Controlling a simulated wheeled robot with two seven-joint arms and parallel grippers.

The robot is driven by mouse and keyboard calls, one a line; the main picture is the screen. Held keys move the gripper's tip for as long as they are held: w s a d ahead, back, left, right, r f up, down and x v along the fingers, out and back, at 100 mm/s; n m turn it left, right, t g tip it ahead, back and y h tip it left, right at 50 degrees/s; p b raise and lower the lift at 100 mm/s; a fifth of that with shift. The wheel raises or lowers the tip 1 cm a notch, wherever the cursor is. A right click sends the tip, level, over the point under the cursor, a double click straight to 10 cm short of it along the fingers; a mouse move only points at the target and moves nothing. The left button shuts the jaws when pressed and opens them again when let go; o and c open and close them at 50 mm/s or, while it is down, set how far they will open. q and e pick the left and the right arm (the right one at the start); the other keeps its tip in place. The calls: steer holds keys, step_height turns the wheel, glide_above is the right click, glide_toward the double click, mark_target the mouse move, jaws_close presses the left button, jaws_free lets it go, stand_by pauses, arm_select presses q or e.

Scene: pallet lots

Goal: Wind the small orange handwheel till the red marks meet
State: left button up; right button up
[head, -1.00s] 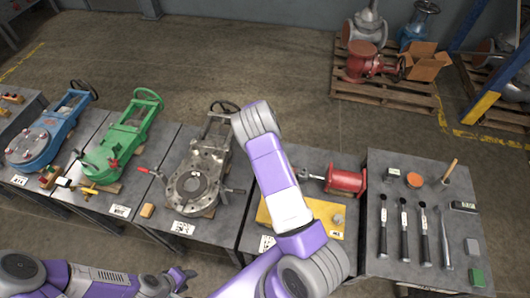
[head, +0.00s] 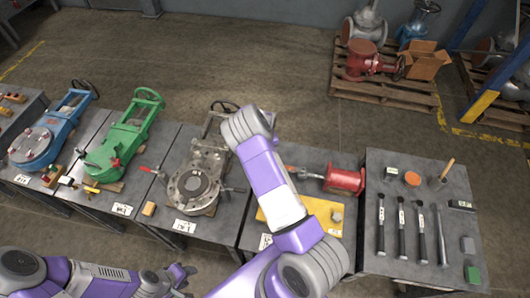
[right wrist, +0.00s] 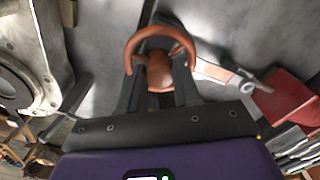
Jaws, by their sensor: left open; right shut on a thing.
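The orange handwheel (right wrist: 160,68) shows in the right wrist view, with a curved rim and a rounded hub. My right gripper (right wrist: 158,84) is shut on it, one dark finger on each side of the hub. In the head view my right arm hides both the handwheel and the right gripper. My left gripper (head: 183,274) is open and empty at the lower edge of the head view, in front of the tables and away from the wheel. I cannot make out any red marks on the wheel in either view.
A red cylindrical unit (head: 345,180) stands right of my right arm, behind a yellow plate (head: 322,210). A grey steel valve (head: 197,184) lies to the left, then green (head: 121,135) and blue (head: 48,133) ones. Tools cover the right table (head: 408,268).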

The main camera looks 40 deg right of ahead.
steer(key=shift+m, duration=0.9)
steer(key=o, duration=1.1)
steer(key=shift+c, duration=0.2)
steer(key=shift+r+p, duration=0.6)
steer(key=shift+r, duration=3.2)
